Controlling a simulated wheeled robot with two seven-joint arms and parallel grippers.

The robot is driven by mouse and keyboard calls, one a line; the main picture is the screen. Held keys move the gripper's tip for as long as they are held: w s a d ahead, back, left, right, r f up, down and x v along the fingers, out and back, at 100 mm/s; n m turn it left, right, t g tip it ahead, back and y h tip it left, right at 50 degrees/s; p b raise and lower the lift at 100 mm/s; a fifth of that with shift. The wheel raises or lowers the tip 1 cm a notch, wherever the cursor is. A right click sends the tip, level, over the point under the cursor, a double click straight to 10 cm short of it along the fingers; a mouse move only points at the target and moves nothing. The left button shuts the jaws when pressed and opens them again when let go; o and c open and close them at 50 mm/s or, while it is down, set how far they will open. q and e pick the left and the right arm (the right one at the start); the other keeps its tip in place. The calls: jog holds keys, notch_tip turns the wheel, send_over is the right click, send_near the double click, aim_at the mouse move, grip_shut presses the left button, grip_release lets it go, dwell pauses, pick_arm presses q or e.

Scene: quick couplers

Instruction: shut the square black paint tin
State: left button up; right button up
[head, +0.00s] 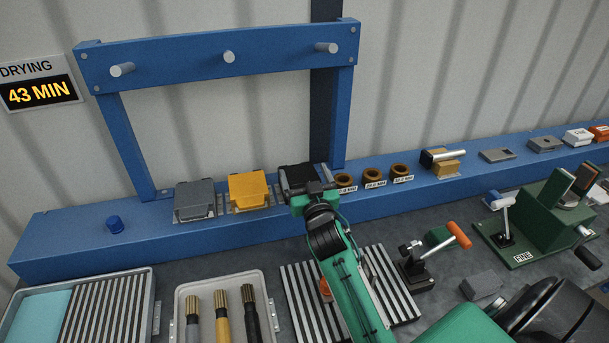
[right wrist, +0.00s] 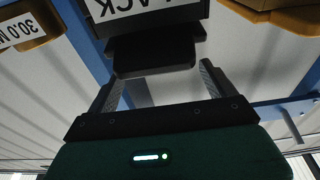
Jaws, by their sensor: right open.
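The square black paint tin (head: 297,176) stands on the blue ledge, right of the grey and yellow tins. My right gripper (head: 313,190) is at its front and covers part of it. In the right wrist view, the black tin (right wrist: 155,52) shows a cut-off white label (right wrist: 150,8) and a dark lip. The open fingers of the right gripper (right wrist: 160,88) point at the tin, with a gap between them and nothing held. I cannot tell whether the lid is fully down. My left gripper is not in view.
The yellow tin (head: 249,188) and the grey tin (head: 195,199) stand close on the left, brown rings (head: 374,175) on the right. A blue frame with pegs (head: 228,57) rises behind. Trays, a striped rack (head: 393,283) and a toggle clamp (head: 417,272) fill the bench in front.

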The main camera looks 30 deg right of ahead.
jog(key=r+b+v, duration=0.1)
jog(key=v, duration=0.6)
jog(key=shift+a+f+b, duration=0.2)
jog(key=shift+f+b, duration=0.2)
jog(key=shift+f, duration=0.1)
jog(key=shift+s, duration=0.1)
